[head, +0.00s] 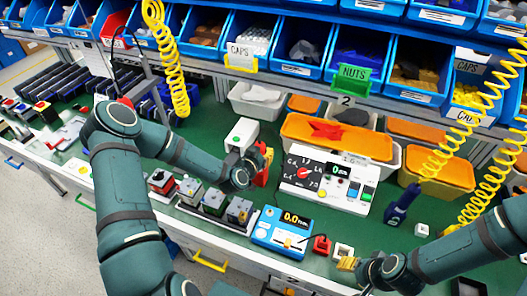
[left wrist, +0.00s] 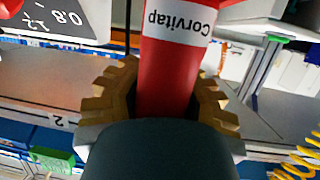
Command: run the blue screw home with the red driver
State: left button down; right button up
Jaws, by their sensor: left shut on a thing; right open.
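The red driver (head: 266,163) is upright in my left gripper (head: 258,166), over the bench behind the row of grey blocks. The left wrist view shows the red driver (left wrist: 170,70), labelled "Corvitap", between the two toothed golden fingers of my left gripper (left wrist: 165,100), which is shut on it. My right gripper (head: 347,264) is open and empty near the bench's front edge, beside a small white block. Grey blocks (head: 214,200) sit in a tray at the front of the bench. I cannot make out the blue screw; it is too small or hidden.
A blue device with a display (head: 284,230) and a white control box with a red dial (head: 328,180) stand right of the left gripper. A blue driver (head: 402,204) is beside a yellow coiled hose (head: 490,130). A red block (head: 321,245) lies near the front. Bins line the back.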

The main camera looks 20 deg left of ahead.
pick_arm(q)
jog(key=c, duration=0.8)
grip_release()
jog(key=shift+c, duration=0.2)
jog(key=shift+f, duration=0.1)
notch_tip(320, 180, up, 10)
